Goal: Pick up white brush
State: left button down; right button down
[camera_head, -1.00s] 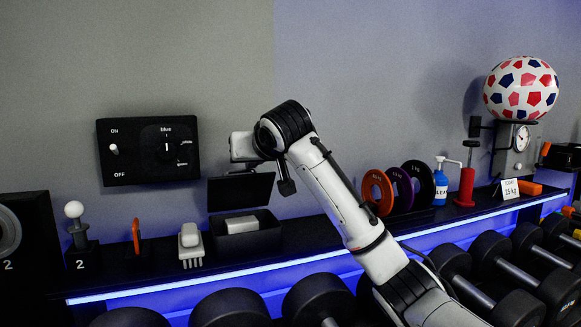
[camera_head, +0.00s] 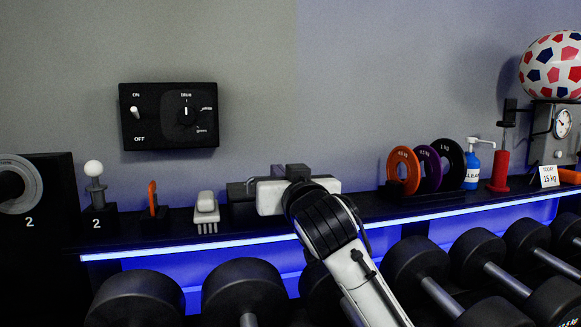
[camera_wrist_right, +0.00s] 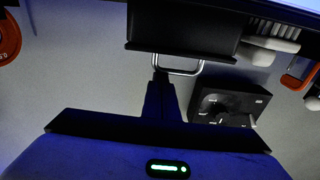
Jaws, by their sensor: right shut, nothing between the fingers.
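The white brush (camera_head: 207,208) stands on the dark shelf, left of a dark box (camera_head: 240,212), with its bristles down. It also shows, upside down, at the upper right of the right wrist view (camera_wrist_right: 270,38). My right gripper (camera_wrist_right: 160,82) is shut and empty, close to the box's silver handle (camera_wrist_right: 178,70); I cannot tell whether it touches it. It is to the right of the brush and apart from it. In the head view my right wrist hides part of the box. The box's lid looks down. My left gripper is not in view.
An orange-handled item (camera_head: 152,198) and a white-knobbed stand (camera_head: 96,188) are left of the brush. A switch panel (camera_head: 170,115) is on the wall above. Weight discs (camera_head: 403,170) stand to the right. Dumbbells (camera_head: 245,290) line the front below the shelf.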

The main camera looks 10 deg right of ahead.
aim_at(207, 209)
jog(key=z, duration=0.1)
jog(key=k, duration=1.1)
